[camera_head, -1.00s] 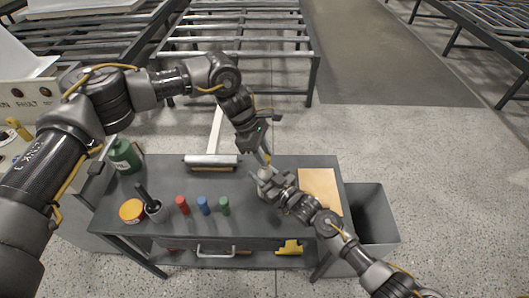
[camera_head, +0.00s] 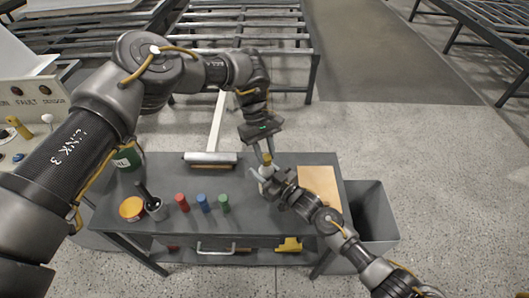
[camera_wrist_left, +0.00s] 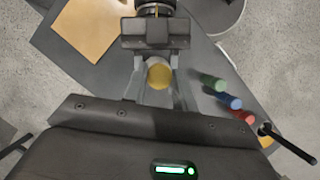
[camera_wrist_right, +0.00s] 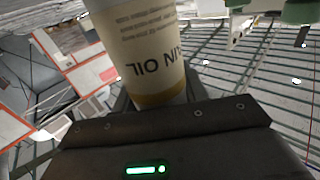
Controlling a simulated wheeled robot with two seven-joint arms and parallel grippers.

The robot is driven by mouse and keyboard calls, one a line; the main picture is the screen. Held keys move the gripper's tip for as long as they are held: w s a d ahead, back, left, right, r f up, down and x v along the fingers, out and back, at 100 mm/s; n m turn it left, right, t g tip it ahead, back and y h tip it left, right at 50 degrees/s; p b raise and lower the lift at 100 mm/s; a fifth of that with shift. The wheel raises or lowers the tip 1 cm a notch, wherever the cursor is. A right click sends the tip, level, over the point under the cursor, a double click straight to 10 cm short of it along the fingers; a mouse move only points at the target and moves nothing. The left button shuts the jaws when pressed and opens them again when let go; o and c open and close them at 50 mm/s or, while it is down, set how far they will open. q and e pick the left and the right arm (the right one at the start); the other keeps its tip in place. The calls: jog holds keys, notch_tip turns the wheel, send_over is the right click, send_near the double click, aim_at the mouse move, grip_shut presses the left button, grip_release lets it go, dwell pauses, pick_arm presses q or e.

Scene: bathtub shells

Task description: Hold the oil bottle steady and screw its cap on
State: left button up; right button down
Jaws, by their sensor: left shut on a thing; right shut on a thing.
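The oil bottle (camera_head: 265,171) is a pale bottle near the right part of the workbench. My right gripper (camera_head: 270,178) is shut on its body. In the right wrist view the bottle (camera_wrist_right: 145,45) fills the top, its printed "OIL" label upside down. The yellow cap (camera_head: 267,158) is at the bottle's top. My left gripper (camera_head: 265,157) comes from above, shut on the cap. In the left wrist view the round cap (camera_wrist_left: 160,76) sits between the two fingers. The bottle's neck and thread are hidden, so I cannot tell how far the cap is seated.
Red, blue and green cylinders (camera_head: 203,204) stand on the workbench (camera_head: 215,178) left of the bottle. A tan board (camera_head: 319,186) and grey bin (camera_head: 372,215) lie right.

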pick_arm(q)
jog(key=shift+s+d+m, duration=0.1)
jog(key=shift+m, duration=0.4)
jog(key=shift+a+m+g+y, duration=0.3)
jog(key=shift+m+y, duration=0.1)
jog(key=o, duration=0.9)
jog(key=shift+o, duration=0.2)
jog(key=shift+r, duration=0.15)
jog(key=shift+r, duration=2.2)
jog(key=shift+f, duration=0.1)
jog(key=shift+c, duration=0.4)
